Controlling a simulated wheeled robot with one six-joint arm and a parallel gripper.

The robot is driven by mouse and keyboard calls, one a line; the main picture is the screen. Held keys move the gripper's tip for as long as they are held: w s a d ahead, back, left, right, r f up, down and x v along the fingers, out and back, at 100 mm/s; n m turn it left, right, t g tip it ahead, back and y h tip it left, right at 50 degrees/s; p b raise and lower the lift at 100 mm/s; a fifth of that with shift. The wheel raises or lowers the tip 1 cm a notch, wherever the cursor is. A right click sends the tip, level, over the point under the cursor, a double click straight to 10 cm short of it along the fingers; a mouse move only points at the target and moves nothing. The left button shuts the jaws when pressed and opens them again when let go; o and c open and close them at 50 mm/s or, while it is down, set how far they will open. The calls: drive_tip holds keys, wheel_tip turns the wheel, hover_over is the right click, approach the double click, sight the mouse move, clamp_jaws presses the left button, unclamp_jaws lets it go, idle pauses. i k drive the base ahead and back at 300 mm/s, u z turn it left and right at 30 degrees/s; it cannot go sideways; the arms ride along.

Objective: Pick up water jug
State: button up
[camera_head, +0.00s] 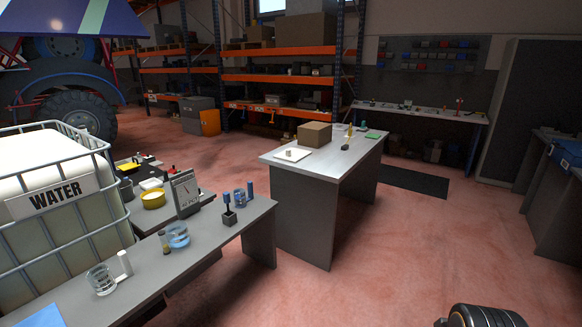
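No thing is plainly marked as the water jug. A clear, round vessel (101,281) stands on the near grey table, beside a white upright cylinder (124,263); whether the two are joined, I cannot tell. A bluish clear vessel (178,237) stands farther along the same table. A smaller bluish vessel (239,197) stands near its far end. Which of these is the jug is unclear at this size. My gripper is not in view; only a dark rounded part, which looks like mine, shows at the bottom right, well away from the table.
A caged white tank (56,190) labelled WATER stands at the left. A second table (335,160) carries a cardboard box (314,133). The reddish floor (380,250) is clear at centre and right.

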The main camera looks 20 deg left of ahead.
sight(101, 278)
drive_tip(key=u, duration=0.45)
drive_tip(key=i, duration=1.3)
drive_tip(key=u, duration=1.95)
drive_tip(key=i, duration=1.05)
drive_tip(key=u, duration=1.5)
drive_tip(key=i, duration=1.15)
drive_tip(key=u, duration=0.3)
